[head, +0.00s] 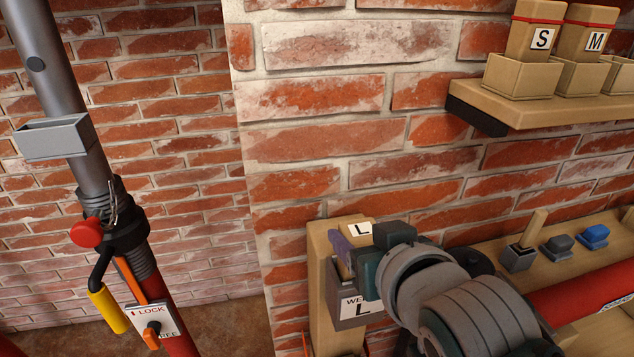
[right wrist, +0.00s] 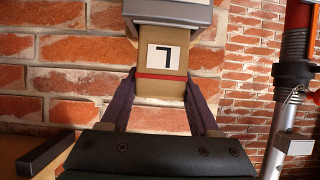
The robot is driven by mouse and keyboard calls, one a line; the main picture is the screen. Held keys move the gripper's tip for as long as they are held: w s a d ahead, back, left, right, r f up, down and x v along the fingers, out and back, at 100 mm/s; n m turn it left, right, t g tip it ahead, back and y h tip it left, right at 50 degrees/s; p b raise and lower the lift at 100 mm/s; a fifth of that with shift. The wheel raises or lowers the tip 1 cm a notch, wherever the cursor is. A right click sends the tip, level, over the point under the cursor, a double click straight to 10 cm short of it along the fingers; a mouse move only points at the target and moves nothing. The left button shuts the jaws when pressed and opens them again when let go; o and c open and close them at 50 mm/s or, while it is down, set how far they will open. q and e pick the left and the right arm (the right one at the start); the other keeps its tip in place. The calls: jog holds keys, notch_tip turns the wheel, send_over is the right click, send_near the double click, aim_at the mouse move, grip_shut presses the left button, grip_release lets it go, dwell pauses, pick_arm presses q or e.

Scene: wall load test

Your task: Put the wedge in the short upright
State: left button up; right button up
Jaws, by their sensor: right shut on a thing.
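My right gripper (head: 345,258) is shut on a tan wedge with a red band and an L label, clear in the right wrist view (right wrist: 160,58). The purple fingers sit on either side of the wedge. Its far end goes out of sight at a grey holder (right wrist: 165,12); how deep it sits I cannot tell. In the head view that holder (head: 347,308), lettered L, is on a tan board, and my wrist hides most of the wedge. An upright pole (head: 62,95) with a grey open box (head: 53,138) stands at left. My left gripper is out of view.
A wall shelf (head: 570,108) holds tan boxes with wedges marked S (head: 540,38) and M (head: 596,40). Below, a ledge carries small grey and blue blocks (head: 594,237). A red tube (head: 585,297) lies at lower right. The pole has a yellow-handled crank (head: 108,308) and a LOCK plate.

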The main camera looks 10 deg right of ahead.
jog(key=o, duration=1.5)
jog(key=shift+o, duration=0.3)
notch_tip(320, 180, up, 8)
jog(key=p, duration=0.8)
jog(key=shift+r, duration=0.1)
